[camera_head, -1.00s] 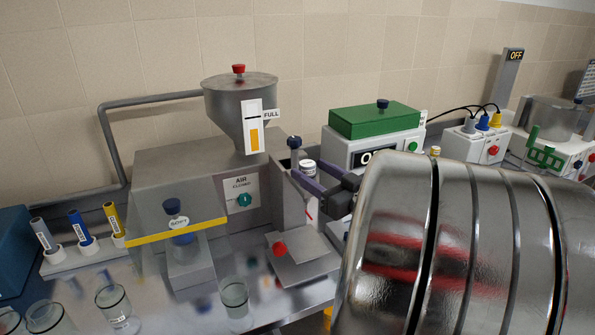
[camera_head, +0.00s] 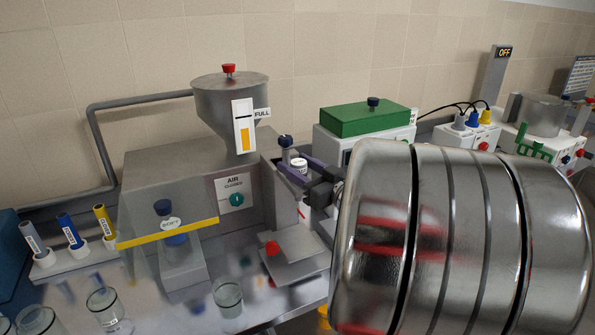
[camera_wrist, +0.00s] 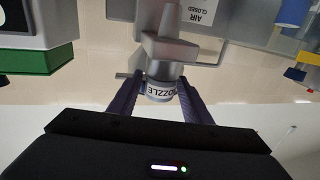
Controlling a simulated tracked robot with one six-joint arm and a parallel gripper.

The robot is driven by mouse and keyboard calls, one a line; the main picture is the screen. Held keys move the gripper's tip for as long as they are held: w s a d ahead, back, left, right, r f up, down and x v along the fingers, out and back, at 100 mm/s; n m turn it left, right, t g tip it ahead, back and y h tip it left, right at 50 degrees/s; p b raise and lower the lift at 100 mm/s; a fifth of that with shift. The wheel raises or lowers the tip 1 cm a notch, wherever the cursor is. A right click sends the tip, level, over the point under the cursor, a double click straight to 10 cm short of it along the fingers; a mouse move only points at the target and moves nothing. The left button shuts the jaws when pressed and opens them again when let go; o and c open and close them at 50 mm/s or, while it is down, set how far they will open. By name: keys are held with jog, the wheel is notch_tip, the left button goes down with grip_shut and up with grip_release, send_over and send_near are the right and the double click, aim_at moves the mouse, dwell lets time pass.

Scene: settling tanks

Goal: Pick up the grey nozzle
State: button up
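A grey piece with a white band (camera_wrist: 160,90), on which the letters OZZLE show, sits at the end of a grey block in the wrist view; I take it as the grey nozzle. In the head view it looks like the small white-banded cylinder (camera_head: 299,166) beside the grey machine. My gripper (camera_wrist: 160,78) is open, its two purple fingers on either side of the band with a gap on each side. In the head view my gripper (camera_head: 300,168) is by the machine's right side. My shiny arm covers much of the right.
The grey machine (camera_head: 160,165) with a hopper (camera_head: 229,100) stands behind a sloped guard. A green-topped box (camera_head: 365,119) stands behind my arm. Grey, blue and yellow tubes stand in a white rack (camera_head: 75,258); glass beakers (camera_head: 228,296) stand in front.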

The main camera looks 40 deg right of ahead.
aim_at(298, 161)
jog(key=c, duration=0.9)
jog(key=shift+o, duration=0.2)
jog(key=shift+r, duration=0.1)
notch_tip(298, 161, up, 10)
jog(key=shift+f, duration=0.1)
dwell(0.7)
